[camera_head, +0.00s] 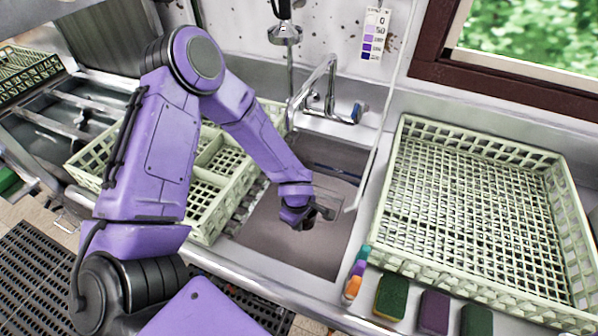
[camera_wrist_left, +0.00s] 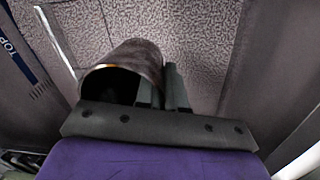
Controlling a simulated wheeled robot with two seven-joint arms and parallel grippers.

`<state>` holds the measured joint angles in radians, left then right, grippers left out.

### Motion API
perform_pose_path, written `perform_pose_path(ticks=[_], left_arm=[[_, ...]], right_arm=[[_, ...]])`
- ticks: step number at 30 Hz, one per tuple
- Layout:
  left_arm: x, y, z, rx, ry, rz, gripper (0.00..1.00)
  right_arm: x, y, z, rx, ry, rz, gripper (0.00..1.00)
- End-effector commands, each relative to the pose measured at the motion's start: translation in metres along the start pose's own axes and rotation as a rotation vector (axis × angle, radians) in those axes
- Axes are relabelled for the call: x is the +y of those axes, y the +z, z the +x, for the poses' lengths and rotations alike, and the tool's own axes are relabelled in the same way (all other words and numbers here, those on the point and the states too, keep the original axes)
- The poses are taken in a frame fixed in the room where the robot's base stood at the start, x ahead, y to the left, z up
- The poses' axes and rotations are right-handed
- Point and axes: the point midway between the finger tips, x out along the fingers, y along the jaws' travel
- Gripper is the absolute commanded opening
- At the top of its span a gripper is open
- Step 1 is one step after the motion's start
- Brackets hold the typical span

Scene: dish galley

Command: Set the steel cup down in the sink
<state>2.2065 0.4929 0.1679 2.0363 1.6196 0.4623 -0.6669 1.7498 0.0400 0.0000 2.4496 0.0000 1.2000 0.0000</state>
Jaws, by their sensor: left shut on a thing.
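My left gripper (camera_head: 318,212) reaches down into the sink (camera_head: 270,238), over its brown-grey floor. In the left wrist view the gripper (camera_wrist_left: 165,82) is shut on the steel cup (camera_wrist_left: 138,58), a dark, curved metal vessel whose open mouth faces the camera. The fingers are at the right side of its wall. Whether the cup touches the floor cannot be told. In the head view the gripper and arm mostly hide the cup. My right gripper is not in view.
A pale green rack (camera_head: 400,190) stands right of the sink, and a divided crate (camera_head: 222,205) overlaps its left side. A faucet (camera_head: 325,95) rises behind. Sponges (camera_head: 390,296) and small bottles (camera_head: 353,285) line the front right edge. The sink floor around the gripper looks clear.

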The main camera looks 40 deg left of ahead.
Motion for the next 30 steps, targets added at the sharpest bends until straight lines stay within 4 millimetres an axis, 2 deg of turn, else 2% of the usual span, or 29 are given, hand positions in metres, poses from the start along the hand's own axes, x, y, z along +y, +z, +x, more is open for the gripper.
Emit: perform_pose_path(ticks=[1,30], left_arm=[[-0.001,0.000,0.013,0.000,-0.001,0.000,0.00],[-0.012,-0.001,0.151,0.000,-0.001,0.000,0.00]], right_arm=[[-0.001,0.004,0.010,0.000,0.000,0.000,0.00],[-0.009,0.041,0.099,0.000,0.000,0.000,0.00]])
